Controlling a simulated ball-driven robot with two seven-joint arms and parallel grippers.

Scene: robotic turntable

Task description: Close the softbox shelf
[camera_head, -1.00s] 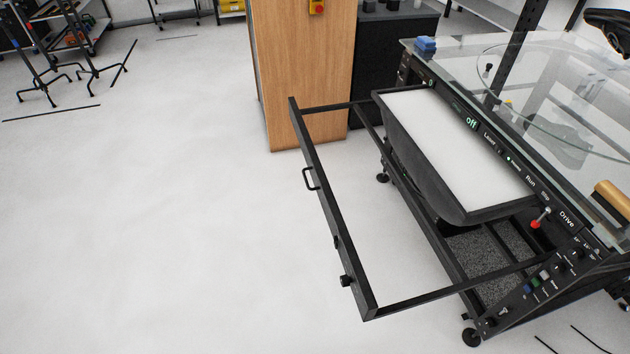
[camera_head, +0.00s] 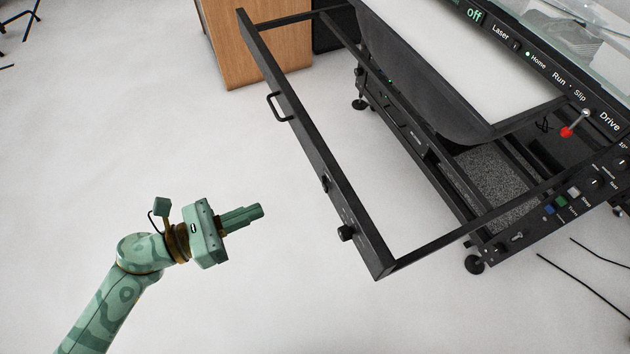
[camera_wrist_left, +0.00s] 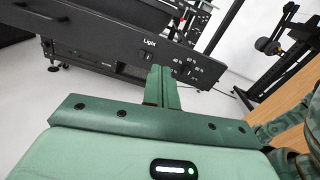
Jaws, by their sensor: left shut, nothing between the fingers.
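The softbox shelf (camera_head: 325,158) is a black open frame pulled out from the machine. In the left wrist view, the shelf's front panel (camera_wrist_left: 100,37), marked "Light", lies just beyond the fingers. My green left gripper (camera_head: 258,211) is shut and empty, out in front of the bar and to its left, apart from it in the head view. It also shows in the left wrist view (camera_wrist_left: 161,70). My right gripper is not in view.
The softbox (camera_head: 455,75), with a white top and dark sides, hangs at the machine's side above the shelf. The control panel (camera_head: 560,80) runs along the right, with a red-tipped lever (camera_head: 570,130). A wooden cabinet (camera_head: 255,45) stands behind.

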